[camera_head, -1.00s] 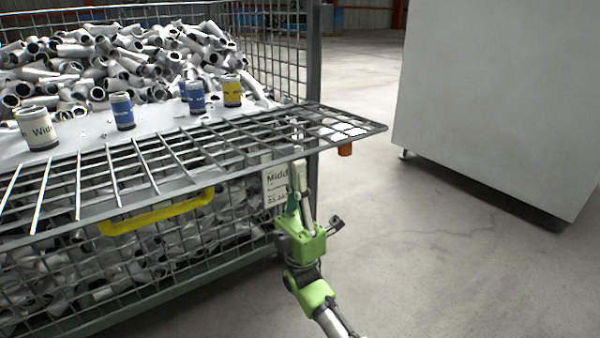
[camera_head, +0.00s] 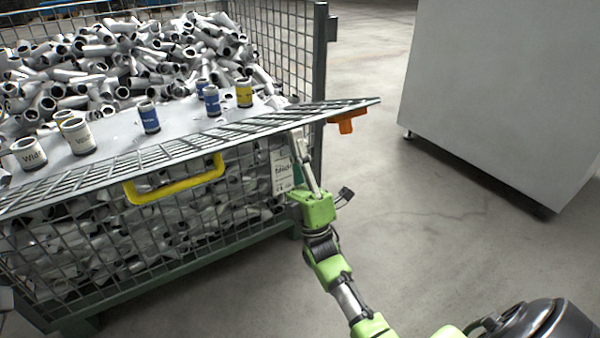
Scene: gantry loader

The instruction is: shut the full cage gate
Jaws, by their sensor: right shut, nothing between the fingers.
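The full cage (camera_head: 319,75) is a wire-mesh box heaped with grey metal pipe fittings (camera_head: 130,50). Its gate (camera_head: 255,127) is a mesh flap that sticks out towards me, seen nearly edge-on, and is not upright. A yellow handle (camera_head: 175,186) and an orange latch piece (camera_head: 347,123) hang at the gate's outer edge. My right gripper (camera_head: 297,138) is shut and empty, its fingers just under the gate's edge near the right corner; I cannot tell whether they touch it. My left gripper is not in view.
Several cans, such as a yellow one (camera_head: 244,93) and a blue one (camera_head: 148,117), stand on a pale sheet (camera_head: 112,145) behind the gate. A label plate (camera_head: 283,172) hangs on the front mesh. A large grey cabinet (camera_head: 500,90) stands right; the floor (camera_head: 430,220) between is clear.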

